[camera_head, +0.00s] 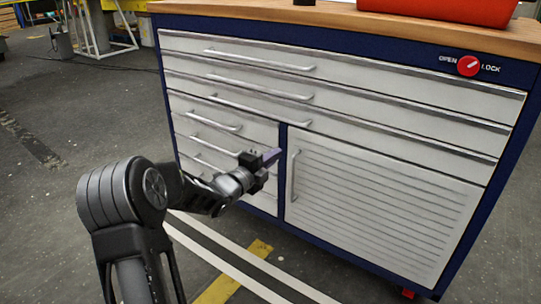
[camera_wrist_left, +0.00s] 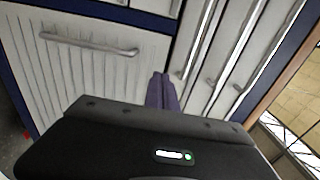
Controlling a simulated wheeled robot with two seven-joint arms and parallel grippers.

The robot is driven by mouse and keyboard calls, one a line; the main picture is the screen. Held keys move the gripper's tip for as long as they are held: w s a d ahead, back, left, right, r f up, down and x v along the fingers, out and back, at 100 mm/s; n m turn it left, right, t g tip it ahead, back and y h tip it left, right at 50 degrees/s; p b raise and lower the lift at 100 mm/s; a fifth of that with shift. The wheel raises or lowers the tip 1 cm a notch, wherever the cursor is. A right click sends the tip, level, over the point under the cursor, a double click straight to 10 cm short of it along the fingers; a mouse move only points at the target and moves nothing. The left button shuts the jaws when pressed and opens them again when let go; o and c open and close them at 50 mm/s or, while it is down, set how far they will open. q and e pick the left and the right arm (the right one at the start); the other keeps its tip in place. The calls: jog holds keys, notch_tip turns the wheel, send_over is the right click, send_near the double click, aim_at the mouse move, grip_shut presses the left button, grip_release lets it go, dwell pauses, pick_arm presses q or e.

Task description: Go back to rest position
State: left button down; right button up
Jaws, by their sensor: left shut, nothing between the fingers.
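My left gripper (camera_head: 272,157) is in front of the tool cabinet (camera_head: 281,140), near the top of the post between the small drawers and the ribbed door. Its purple fingers are closed together with nothing between them. They also show in the left wrist view (camera_wrist_left: 161,92), pointing towards the cabinet front. I cannot tell from these views whether the fingertips touch the cabinet. My right gripper is in neither view.
The cabinet has wide grey drawers with bar handles, a ribbed door (camera_head: 385,205) and a red lock knob (camera_head: 469,66). A red case (camera_head: 440,8) sits on its wooden top (camera_head: 350,27). The floor at left (camera_head: 70,110) is clear.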

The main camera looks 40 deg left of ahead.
pick_arm(q)
jog(key=shift+s, duration=0.8)
